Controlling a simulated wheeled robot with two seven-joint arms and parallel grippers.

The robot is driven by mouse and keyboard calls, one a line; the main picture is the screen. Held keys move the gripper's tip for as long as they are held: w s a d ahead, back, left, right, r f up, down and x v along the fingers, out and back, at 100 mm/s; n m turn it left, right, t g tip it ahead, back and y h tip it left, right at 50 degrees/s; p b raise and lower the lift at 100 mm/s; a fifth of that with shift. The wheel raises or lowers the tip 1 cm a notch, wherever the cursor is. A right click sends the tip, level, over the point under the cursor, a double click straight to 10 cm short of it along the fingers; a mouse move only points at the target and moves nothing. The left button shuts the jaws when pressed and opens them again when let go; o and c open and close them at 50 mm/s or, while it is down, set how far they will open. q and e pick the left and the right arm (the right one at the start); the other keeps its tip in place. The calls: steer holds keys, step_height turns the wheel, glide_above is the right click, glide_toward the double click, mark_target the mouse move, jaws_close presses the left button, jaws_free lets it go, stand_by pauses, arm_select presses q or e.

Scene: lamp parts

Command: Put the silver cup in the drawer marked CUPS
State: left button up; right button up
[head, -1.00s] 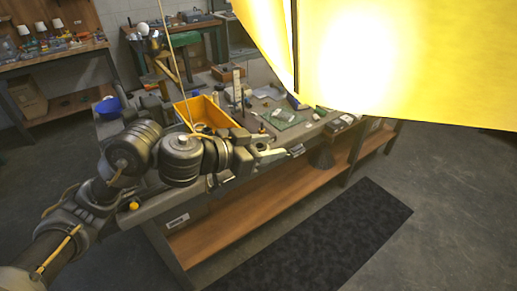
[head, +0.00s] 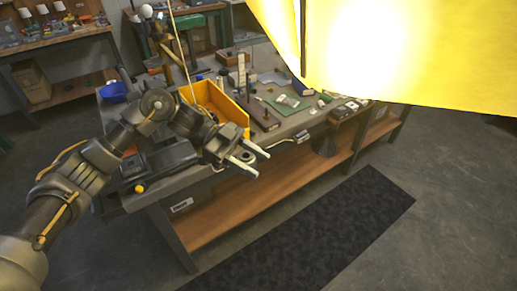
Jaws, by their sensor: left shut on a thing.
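My left gripper (head: 251,161) is in front of the workbench's near edge, by the yellow bin. Its two pale fingers point right and show a gap between them. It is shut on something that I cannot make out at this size. I cannot pick out the silver cup in this view. I cannot tell which drawer is marked CUPS. My right gripper is not in view.
A green board (head: 289,103) and small parts lie further right. A bright yellow shade (head: 390,50) blocks the upper right. A dark mat (head: 320,235) lies on clear floor.

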arm_select(q)
steer(key=shift+s+a+f+m+g+y, duration=0.15)
steer(key=shift+f+m+g+y, duration=0.15)
steer(key=shift+m+g, duration=0.25)
steer(key=shift+a+f+m+g+y, duration=0.1)
steer(key=shift+f+m+g+y, duration=0.2)
steer(key=shift+m+g, duration=0.25)
steer(key=shift+a+f+m+g+y, duration=0.2)
steer(key=shift+m+g+y, duration=0.1)
steer(key=shift+g, duration=0.1)
steer(key=shift+s+f+m+g, duration=0.15)
steer(key=shift+f+m+g, duration=0.05)
steer(key=shift+m+g, duration=0.1)
steer(key=shift+a+f+m+g+y, duration=0.2)
steer(key=shift+a+m+g+y, duration=0.15)
steer(key=shift+y, duration=0.25)
steer(key=shift+s+d+f+m+g+y, duration=0.15)
steer(key=shift+s+f+m+g+y, duration=0.1)
steer(key=shift+f+m+g+y, duration=0.25)
steer(key=shift+r, duration=0.1)
steer(key=shift+a, duration=0.25)
